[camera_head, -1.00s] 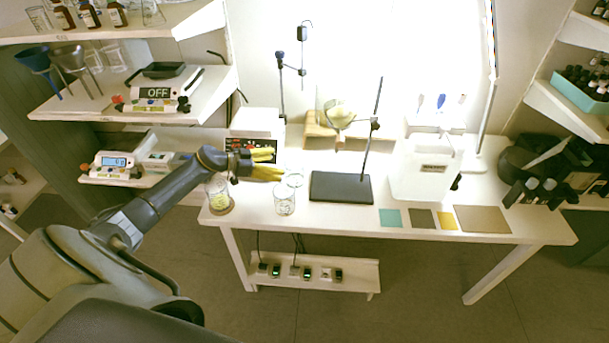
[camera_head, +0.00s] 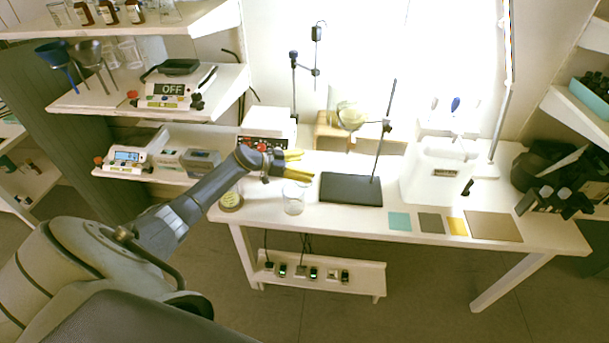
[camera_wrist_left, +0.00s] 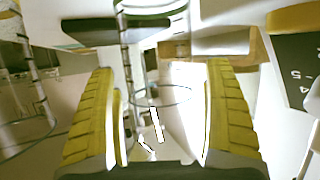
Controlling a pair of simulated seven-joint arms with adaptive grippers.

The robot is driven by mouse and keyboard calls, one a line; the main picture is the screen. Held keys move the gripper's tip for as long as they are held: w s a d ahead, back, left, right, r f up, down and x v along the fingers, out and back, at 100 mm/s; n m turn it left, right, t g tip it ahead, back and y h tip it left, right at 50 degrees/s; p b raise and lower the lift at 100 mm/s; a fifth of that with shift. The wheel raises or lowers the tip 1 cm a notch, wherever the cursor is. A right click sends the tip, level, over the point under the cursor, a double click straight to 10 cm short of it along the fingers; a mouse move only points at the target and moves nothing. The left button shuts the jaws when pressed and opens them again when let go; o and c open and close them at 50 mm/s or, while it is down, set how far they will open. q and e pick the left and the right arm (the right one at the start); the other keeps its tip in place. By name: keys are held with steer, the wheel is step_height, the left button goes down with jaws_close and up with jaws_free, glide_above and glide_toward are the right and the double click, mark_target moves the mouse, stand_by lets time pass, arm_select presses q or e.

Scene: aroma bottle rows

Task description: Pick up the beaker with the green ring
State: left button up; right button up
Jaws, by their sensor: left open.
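My left gripper (camera_head: 297,165) is open, its two yellow fingers pointing right above the left part of the white table. A clear beaker (camera_head: 294,200) stands on the table just below and in front of the fingers in the head view. Another glass vessel with a yellow-green patch at its bottom (camera_head: 231,200) stands at the table's left end, under my forearm. In the left wrist view, a thin glass rim (camera_wrist_left: 162,95) shows between the open fingers, and a green ring (camera_wrist_left: 145,8) is cut off at the top edge. I cannot tell which beaker bears it. My right gripper is not in view.
A dark stand base (camera_head: 351,188) with a tall rod stands right of the clear beaker. A white device with a dark front panel (camera_head: 268,122) is behind the gripper. A white container (camera_head: 430,180) and flat colored squares (camera_head: 400,221) lie farther right. Shelves stand at left.

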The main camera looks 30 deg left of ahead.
arm_select(q)
steer(key=shift+c, duration=0.5)
steer(key=c, duration=1.2)
steer(key=shift+r, duration=0.1)
